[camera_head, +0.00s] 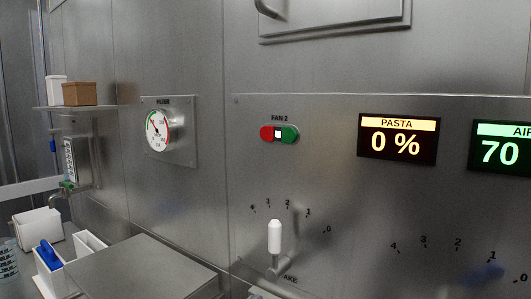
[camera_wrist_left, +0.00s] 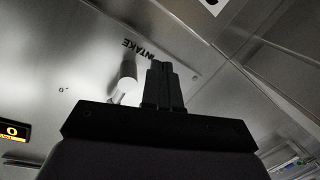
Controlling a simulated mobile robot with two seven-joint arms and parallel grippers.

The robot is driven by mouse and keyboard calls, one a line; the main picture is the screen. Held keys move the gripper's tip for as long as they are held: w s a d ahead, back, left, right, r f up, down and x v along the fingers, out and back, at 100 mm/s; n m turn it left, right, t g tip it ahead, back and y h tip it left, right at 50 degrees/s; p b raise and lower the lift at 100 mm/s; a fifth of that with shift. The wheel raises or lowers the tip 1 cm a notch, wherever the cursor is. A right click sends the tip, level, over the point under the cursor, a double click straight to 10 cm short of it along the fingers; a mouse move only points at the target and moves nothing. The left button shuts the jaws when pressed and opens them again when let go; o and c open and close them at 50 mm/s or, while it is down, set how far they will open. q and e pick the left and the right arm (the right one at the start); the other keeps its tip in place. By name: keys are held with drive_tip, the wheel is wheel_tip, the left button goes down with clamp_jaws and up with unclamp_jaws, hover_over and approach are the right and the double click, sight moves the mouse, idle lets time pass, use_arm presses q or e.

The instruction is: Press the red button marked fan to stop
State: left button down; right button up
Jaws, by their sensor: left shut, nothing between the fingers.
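The red button (camera_head: 266,133) is the left half of a small oval switch labelled FAN 2 on the steel wall panel. A green button (camera_head: 290,134) is its right half, and a small white square (camera_head: 278,134) sits between them. My left gripper (camera_wrist_left: 163,70) shows only in the left wrist view. Its dark fingers are together, with nothing between them. The red button does not show in that view. The fingers appear near the INTAKE lettering and a white lever handle; I cannot tell if they touch. My right gripper is in neither view.
The white lever handle (camera_head: 274,236) stands out below the switch by a numbered scale. A PASTA display (camera_head: 398,138) reads 0 %, with a green-lit display (camera_head: 503,151) beside it. A round gauge (camera_head: 158,130) is left. A steel box (camera_head: 140,272) and white containers (camera_head: 38,226) stand lower left.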

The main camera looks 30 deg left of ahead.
use_arm(q)
wheel_tip(320, 180, up, 17)
drive_tip(key=a+n+t+y, duration=0.2)
drive_tip(key=a+n+t, duration=0.1)
drive_tip(key=n+t, duration=0.5)
drive_tip(key=t, duration=0.2)
approach(267, 133)
drive_tip(key=s+a+r, duration=0.2)
drive_tip(key=s+r, duration=0.4)
drive_tip(key=shift+f+y, duration=0.1)
drive_tip(key=shift+y, duration=0.2)
drive_tip(key=shift+w, duration=0.15)
drive_tip(key=shift+w+d+b, duration=0.15)
drive_tip(key=shift+w+b, duration=0.2)
drive_tip(key=shift+w, duration=1.8)
drive_tip(key=shift+w+d+b, duration=0.15)
drive_tip(key=shift+w+b, duration=0.2)
drive_tip(key=shift+w, duration=1.8)
drive_tip(key=shift+w, duration=0.1)
drive_tip(key=shift+w, duration=0.3)
